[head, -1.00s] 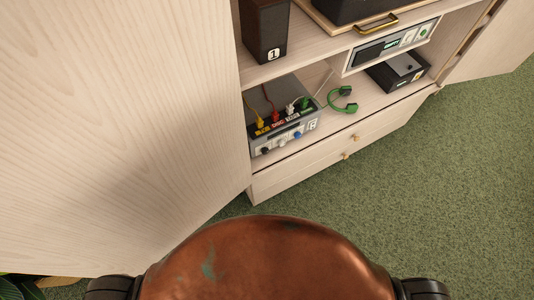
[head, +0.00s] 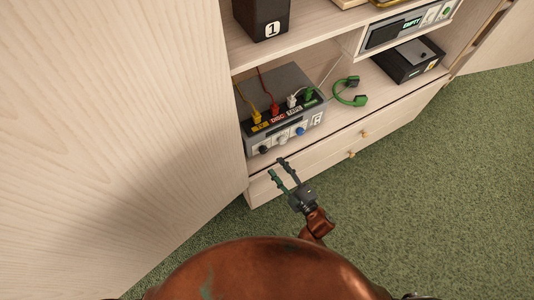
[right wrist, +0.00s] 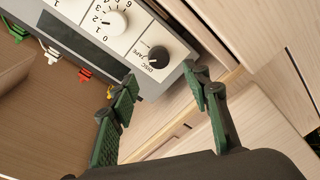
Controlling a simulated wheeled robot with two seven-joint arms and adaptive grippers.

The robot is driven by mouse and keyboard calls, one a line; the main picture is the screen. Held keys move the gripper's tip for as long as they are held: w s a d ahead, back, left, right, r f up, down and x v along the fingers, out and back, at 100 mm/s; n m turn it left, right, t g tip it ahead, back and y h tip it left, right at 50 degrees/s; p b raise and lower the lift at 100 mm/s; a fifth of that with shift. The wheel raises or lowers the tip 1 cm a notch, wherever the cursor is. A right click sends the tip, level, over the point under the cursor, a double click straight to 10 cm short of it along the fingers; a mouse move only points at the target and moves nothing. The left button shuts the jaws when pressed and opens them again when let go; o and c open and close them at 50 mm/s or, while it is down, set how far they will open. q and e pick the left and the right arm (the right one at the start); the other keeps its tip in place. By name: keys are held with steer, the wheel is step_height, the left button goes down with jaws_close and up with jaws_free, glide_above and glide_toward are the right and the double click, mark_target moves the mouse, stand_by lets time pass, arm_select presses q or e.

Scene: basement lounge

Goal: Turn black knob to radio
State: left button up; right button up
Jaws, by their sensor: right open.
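The black knob (head: 264,150) is at the left end of the front of a grey switch box (head: 290,84) on the cabinet's lower shelf. In the right wrist view the black knob (right wrist: 158,57) sits on a light panel, with "DISC" and "TAPE" lettered beside it. A radio label cannot be read there, and I cannot tell the knob's setting for sure. My right gripper (head: 278,167) is open and empty, in front of and below the knob. In the wrist view its two green-padded fingers (right wrist: 160,77) are spread, apart from the knob. My left gripper is not in view.
A white knob (head: 282,139) and a blue knob (head: 300,131) are beside the black one. Coloured plugs with cables stand on the box. Green headphones (head: 350,92) lie to its right. A large cabinet door (head: 120,120) stands open at left. Green carpet (head: 430,190) is clear at right.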

mark_target(264, 152)
steer(key=b+x, duration=0.1)
steer(key=x, duration=0.6)
steer(key=shift+s+b, duration=0.1)
steer(key=shift+b, duration=0.25)
steer(key=shift+w+a+r, duration=0.1)
steer(key=shift+w+a, duration=0.15)
steer(key=shift+w, duration=0.1)
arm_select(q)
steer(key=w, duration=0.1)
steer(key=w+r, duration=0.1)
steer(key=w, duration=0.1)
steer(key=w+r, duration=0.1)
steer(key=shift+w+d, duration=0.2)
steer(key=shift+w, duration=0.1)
arm_select(e)
steer(key=c, duration=1.2)
